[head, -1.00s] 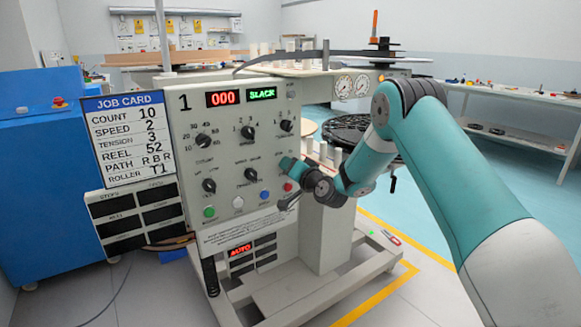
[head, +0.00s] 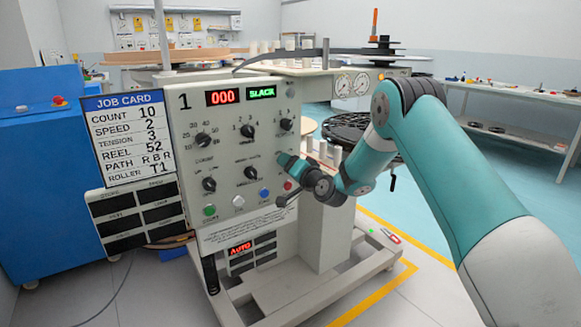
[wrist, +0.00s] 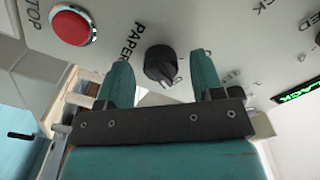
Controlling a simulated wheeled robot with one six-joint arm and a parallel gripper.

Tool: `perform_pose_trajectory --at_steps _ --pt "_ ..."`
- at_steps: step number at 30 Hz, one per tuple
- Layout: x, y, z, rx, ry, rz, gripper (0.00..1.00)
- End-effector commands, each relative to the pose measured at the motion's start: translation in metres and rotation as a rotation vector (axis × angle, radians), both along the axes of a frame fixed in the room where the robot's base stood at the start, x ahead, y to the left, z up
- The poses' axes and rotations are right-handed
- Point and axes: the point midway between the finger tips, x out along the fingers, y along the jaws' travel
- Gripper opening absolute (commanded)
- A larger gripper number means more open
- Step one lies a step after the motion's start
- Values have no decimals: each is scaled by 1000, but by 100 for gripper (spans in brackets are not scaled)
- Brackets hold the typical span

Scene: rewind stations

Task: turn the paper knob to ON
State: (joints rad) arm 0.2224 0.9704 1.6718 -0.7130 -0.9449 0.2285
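The paper knob (wrist: 160,63) is a black round knob on the pale panel in the wrist view, beside the printed word PAPER. My gripper (wrist: 161,62) is open, with one teal finger on each side of the knob in that view. I see no finger closed on the knob, and I cannot tell how deep the fingers reach around it. The small position marks beside the knob are not readable. In the head view my gripper (head: 282,158) is at the right part of the control panel (head: 180,160), and the knob is hidden behind it.
A red STOP button (wrist: 73,25) sits close to the knob in the wrist view. Other black knobs, such as one (head: 251,172), and coloured buttons are on the panel. A job card (head: 125,140) stands at its left. Displays read 000 and SLACK (head: 261,92).

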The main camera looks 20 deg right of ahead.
Motion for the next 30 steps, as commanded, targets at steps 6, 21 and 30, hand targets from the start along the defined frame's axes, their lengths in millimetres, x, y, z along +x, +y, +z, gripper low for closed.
perform_pose_trajectory --at_steps 6,21,30 --pt "-2 -1 0 -1 0 0 61" --pt "-106 -20 -8 3 4 -5 61" --pt "-160 -29 -4 2 1 -2 61"
